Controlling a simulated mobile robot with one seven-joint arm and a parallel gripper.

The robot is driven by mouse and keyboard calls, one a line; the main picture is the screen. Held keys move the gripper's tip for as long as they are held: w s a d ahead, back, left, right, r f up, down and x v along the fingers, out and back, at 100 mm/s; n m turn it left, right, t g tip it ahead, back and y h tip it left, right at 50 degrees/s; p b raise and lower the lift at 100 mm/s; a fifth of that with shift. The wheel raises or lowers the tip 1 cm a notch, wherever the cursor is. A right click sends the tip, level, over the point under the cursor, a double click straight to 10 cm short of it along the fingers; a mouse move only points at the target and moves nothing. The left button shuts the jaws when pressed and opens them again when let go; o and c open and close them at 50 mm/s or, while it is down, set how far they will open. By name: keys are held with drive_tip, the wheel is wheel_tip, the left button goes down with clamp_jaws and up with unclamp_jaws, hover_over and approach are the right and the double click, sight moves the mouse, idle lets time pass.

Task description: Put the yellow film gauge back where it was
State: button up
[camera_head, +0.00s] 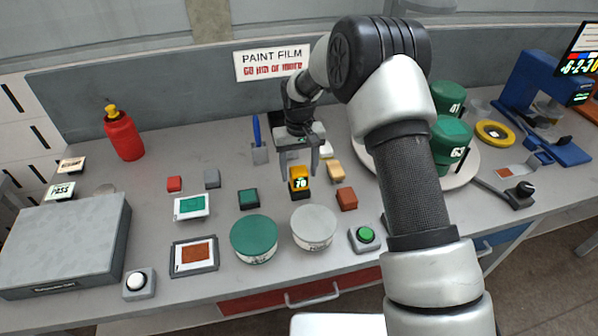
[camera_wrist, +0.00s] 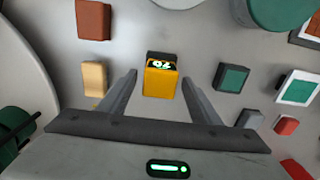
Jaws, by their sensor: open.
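Nothing is held between the fingers. In the wrist view the fingers (camera_wrist: 159,90) look apart from the gauge. I cannot tell the exact height gap.
A tan block (camera_head: 335,171) and a brown block (camera_head: 346,198) stand close to the right of the gauge. A dark green block (camera_head: 249,198) is to its left. White-lidded (camera_head: 313,226) and green-lidded (camera_head: 254,237) cans stand in front. A round turntable (camera_head: 468,168) with green cans is at right.

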wheel_tip(320, 180, up, 11)
wheel_tip(320, 180, up, 10)
drive_tip(key=t, duration=0.1)
hover_over(299, 170)
drive_tip(key=s+d, duration=0.5)
drive_tip(key=s+d+r+m+t, duration=0.1)
drive_tip(key=s+d+r, duration=0.35)
drive_tip(key=s, duration=0.25)
drive_tip(key=s+d+r+m+t, duration=0.1)
drive_tip(key=s+d+r+t, duration=0.15)
drive_tip(key=s+r, duration=0.35)
drive_tip(key=s+d, duration=0.2)
drive_tip(key=s, duration=0.5)
drive_tip(key=s+d+f+m+t, duration=0.1)
drive_tip(key=s+d, duration=0.2)
drive_tip(key=s, duration=0.3)
drive_tip(key=shift+s+f+p, duration=0.15)
drive_tip(key=shift+s+p, duration=0.2)
drive_tip(key=shift+p, duration=0.1)
